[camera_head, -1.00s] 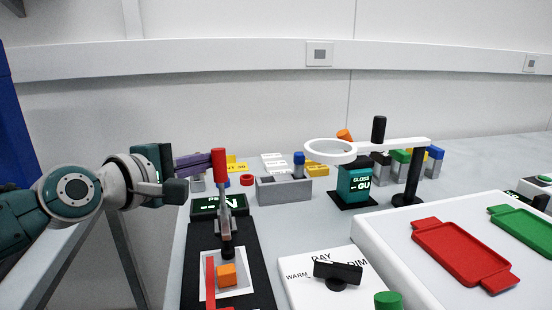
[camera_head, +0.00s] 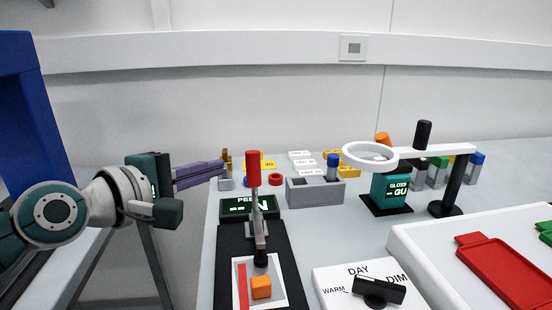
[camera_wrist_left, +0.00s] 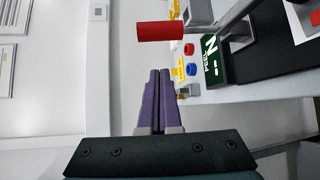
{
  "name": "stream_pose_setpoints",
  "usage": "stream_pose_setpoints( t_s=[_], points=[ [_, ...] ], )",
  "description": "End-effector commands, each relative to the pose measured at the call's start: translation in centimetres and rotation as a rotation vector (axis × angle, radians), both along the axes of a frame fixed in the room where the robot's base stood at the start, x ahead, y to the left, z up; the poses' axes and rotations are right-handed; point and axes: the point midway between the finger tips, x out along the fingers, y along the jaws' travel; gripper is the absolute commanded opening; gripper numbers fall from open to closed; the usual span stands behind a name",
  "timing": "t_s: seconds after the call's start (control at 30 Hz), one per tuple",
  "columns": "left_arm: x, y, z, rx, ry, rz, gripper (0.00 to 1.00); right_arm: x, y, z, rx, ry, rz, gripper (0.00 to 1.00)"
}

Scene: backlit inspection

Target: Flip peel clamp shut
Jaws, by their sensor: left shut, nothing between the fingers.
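The peel clamp stands on a black base (camera_head: 232,240) in the head view. Its red handle (camera_head: 253,168) points upright above a grey lever (camera_head: 259,228) and a dark foot. A display (camera_head: 248,207) behind it reads "PEEL" and a partly hidden word. An orange block (camera_head: 261,287) sits on a white sheet below the foot. My left gripper (camera_head: 222,165) has purple fingers, shut and empty, left of the red handle with a visible gap. In the left wrist view the shut fingertips (camera_wrist_left: 159,72) lie below the red handle (camera_wrist_left: 160,31) in the picture. My right gripper is not in view.
A grey holder (camera_head: 315,192) and a ring magnifier on a black post (camera_head: 453,182) stand behind and right. A white dial panel (camera_head: 335,282) lies right of the clamp. A red tray (camera_head: 510,275) rests on a white platform. A blue panel (camera_head: 40,110) stands far left.

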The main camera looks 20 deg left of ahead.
Motion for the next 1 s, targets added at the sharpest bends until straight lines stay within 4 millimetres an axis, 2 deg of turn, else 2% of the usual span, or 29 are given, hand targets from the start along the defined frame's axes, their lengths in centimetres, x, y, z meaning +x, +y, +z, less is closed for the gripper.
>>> stream_pose_setpoints(
  t_s=[0.1, 0.3, 0.87, 0.97, 1.0],
  points=[
    [-2.0, 0.4, 0.4, 0.002, 0.0, 0.0, 0.0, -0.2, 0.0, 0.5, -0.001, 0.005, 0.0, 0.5],
    [-3.7, 0.7, 0.5, 0.001, -0.001, 0.001, 0.0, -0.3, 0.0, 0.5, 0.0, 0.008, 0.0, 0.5],
    [-4.0, 0.6, 0.6, 0.004, -0.002, -0.001, 0.0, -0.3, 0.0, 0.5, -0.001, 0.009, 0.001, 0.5],
    [-4.6, -0.7, 0.6, 0.06, 0.023, -0.048, 0.0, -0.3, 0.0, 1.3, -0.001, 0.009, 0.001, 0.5],
    [-5.3, -2.0, 0.6, 0.117, 0.046, -0.093, 0.0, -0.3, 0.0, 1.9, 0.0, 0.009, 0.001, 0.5]
  ],
)
